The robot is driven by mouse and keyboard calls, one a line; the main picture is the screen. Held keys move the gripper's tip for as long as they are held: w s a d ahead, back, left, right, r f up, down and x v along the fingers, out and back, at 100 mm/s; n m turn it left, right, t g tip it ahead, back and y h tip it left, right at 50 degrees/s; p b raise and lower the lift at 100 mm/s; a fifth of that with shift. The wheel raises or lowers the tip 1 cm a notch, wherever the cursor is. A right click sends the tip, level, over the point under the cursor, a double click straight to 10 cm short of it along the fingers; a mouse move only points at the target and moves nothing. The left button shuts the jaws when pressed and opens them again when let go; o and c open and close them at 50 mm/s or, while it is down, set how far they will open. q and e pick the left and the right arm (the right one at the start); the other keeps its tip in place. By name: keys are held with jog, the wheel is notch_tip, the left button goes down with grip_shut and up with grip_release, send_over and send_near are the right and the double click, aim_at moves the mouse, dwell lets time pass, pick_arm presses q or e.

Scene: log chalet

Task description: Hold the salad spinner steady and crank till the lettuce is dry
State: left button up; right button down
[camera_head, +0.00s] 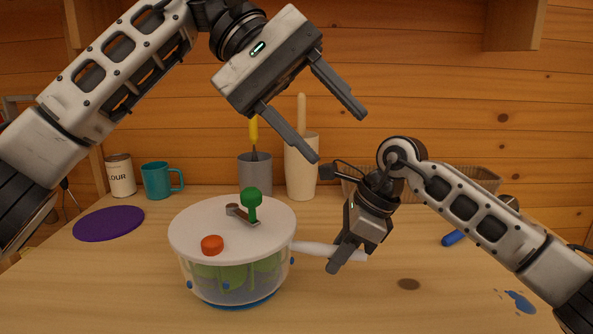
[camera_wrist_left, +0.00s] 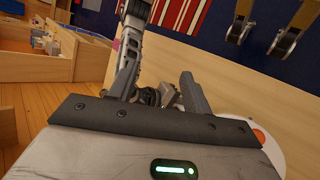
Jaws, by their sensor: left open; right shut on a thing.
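The salad spinner (camera_head: 232,240) stands on the table with a white lid, a clear bowl and a blue base. Green lettuce (camera_head: 232,274) shows through its wall. The crank arm (camera_head: 243,215) with its upright green knob (camera_head: 251,203) is on the lid, near an orange button (camera_head: 212,245). My right gripper (camera_head: 343,258) is shut on the white side handle (camera_head: 313,248). My left gripper (camera_head: 338,136) is open and empty, above and right of the knob, apart from it. The left wrist view shows its fingers (camera_wrist_left: 158,92) and part of the lid (camera_wrist_left: 269,155) at right.
Behind the spinner stand a flour tin (camera_head: 120,177), a teal mug (camera_head: 158,181), a grey cup (camera_head: 255,172), a white utensil crock (camera_head: 301,168) and a wire basket (camera_head: 470,180). A purple mat (camera_head: 108,223) lies left. A blue-handled tool (camera_head: 453,238) and blue stain (camera_head: 520,301) are right.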

pick_arm(q)
jog(key=w+a+f+t+y, duration=0.3)
jog(key=w+t+y, duration=0.1)
jog(key=w+y, duration=0.1)
jog(key=t+y, duration=0.2)
jog(key=y, duration=0.2)
send_over(250, 189)
jog(key=shift+s+d+r, duration=0.1)
jog(key=shift+r, duration=0.35)
jog(key=shift+f, duration=5)
jog(key=c, duration=0.8)
jog(key=shift+o, duration=0.2)
